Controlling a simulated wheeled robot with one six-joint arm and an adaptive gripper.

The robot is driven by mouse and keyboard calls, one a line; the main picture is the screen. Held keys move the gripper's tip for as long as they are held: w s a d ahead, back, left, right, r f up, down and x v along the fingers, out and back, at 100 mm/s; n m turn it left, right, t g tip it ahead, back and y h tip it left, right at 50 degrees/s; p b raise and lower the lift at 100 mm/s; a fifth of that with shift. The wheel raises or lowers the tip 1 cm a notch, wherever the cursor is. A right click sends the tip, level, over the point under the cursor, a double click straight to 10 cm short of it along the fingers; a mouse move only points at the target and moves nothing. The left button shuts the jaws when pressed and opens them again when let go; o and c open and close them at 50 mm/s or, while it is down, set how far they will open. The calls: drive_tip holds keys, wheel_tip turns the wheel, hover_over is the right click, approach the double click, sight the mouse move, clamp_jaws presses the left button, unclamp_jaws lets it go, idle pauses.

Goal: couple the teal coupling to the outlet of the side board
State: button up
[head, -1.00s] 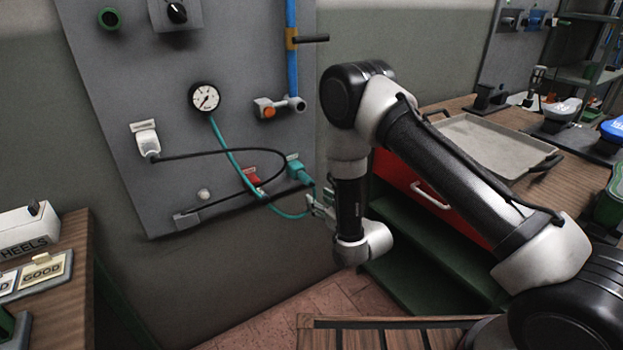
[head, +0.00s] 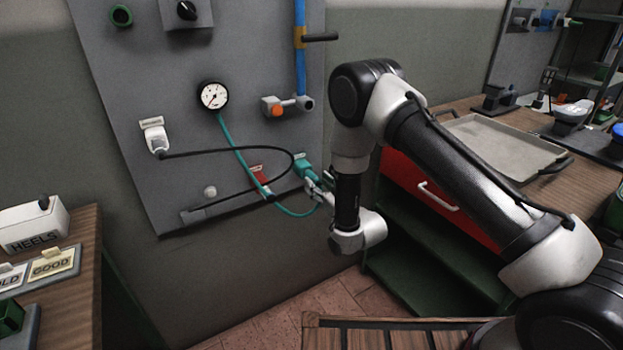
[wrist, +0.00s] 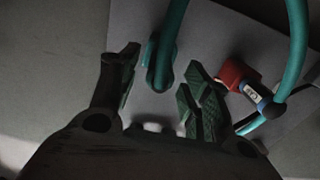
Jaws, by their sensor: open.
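In the head view the teal coupling (head: 305,167) sits low on the right of the grey side board (head: 140,110), below a small label; whether this teal part is the coupling or the outlet's own body is hard to tell. A teal hose (head: 232,148) runs from the gauge past a red fitting (head: 259,174) and loops to my gripper (head: 319,187). My gripper is close to the teal part; contact cannot be told. In the wrist view my gripper (wrist: 158,92) is open, with a teal tube-like part (wrist: 160,68) between and beyond its fingers. The red fitting (wrist: 236,75) is right of them.
A black cable (head: 225,152) arcs across the board from a white socket (head: 155,137). A gauge (head: 213,95), an orange-tipped valve (head: 278,109) and a blue pipe (head: 300,70) are above. A red-drawer bench (head: 425,190) with a tray (head: 505,143) stands right.

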sight(312, 177)
drive_tip(key=shift+x, duration=2.3)
clamp_jaws()
drive_tip(key=shift+v, duration=3)
drive_tip(key=shift+s, duration=0.1)
drive_tip(key=shift+v, duration=1.65)
wheel_tip(312, 177, up, 24)
